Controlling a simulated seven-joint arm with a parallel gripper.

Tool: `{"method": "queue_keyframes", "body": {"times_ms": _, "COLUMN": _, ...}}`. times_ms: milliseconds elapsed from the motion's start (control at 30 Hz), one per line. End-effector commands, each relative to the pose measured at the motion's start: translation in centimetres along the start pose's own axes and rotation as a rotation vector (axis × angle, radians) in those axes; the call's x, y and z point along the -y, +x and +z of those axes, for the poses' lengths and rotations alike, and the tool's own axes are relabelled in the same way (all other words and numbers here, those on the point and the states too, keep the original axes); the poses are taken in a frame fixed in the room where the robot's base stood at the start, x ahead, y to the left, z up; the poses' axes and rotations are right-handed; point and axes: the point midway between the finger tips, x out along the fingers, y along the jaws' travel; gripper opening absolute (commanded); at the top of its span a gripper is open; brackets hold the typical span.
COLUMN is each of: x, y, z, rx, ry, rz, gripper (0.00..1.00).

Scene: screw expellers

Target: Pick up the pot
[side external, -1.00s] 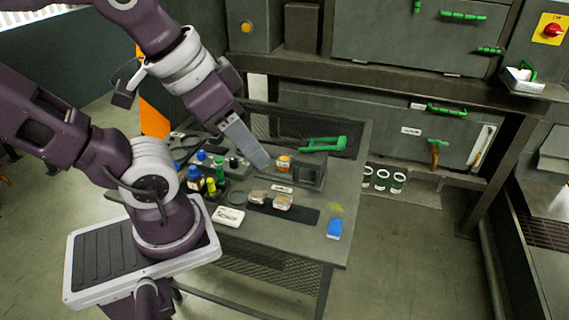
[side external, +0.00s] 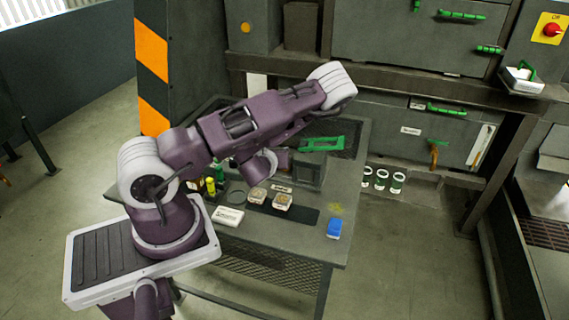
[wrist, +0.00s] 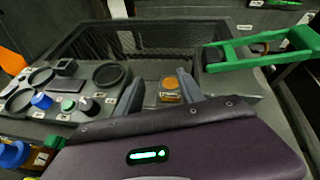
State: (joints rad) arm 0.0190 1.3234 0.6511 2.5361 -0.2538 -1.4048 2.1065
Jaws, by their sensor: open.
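A small pot with an orange top (wrist: 170,84) and a pale label stands on the table, seen between my fingertips in the wrist view. It is closer to the right finger. I cannot tell whether the fingers reach down around it or are still short of it. My gripper (wrist: 160,77) is open, with nothing held. In the side view my arm covers the gripper and the pot.
A panel with knobs and dark rings (wrist: 110,76) is at left.

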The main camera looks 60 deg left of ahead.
Motion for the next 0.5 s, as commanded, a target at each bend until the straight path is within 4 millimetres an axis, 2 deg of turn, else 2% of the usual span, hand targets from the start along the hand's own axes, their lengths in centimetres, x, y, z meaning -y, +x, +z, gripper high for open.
{"method": "queue_keyframes", "body": {"times_ms": 33, "x": -0.2, "y": 0.0, "z": -1.4, "rx": 0.009, "ry": 0.076, "rz": -0.032, "gripper": 0.45}}
{"method": "queue_keyframes", "body": {"times_ms": 100, "x": -0.1, "y": -0.1, "z": -2.6, "rx": 0.026, "ry": 0.151, "rz": -0.077, "gripper": 0.45}}
{"method": "queue_keyframes", "body": {"times_ms": 200, "x": 0.1, "y": -0.3, "z": -3.6, "rx": 0.042, "ry": 0.206, "rz": -0.119, "gripper": 0.45}}
{"method": "queue_keyframes", "body": {"times_ms": 367, "x": 0.5, "y": 1.1, "z": -3.8, "rx": 0.049, "ry": 0.215, "rz": -0.133, "gripper": 0.45}}
{"method": "queue_keyframes", "body": {"times_ms": 500, "x": 0.8, "y": 3.6, "z": -3.6, "rx": 0.05, "ry": 0.212, "rz": -0.132, "gripper": 0.45}}
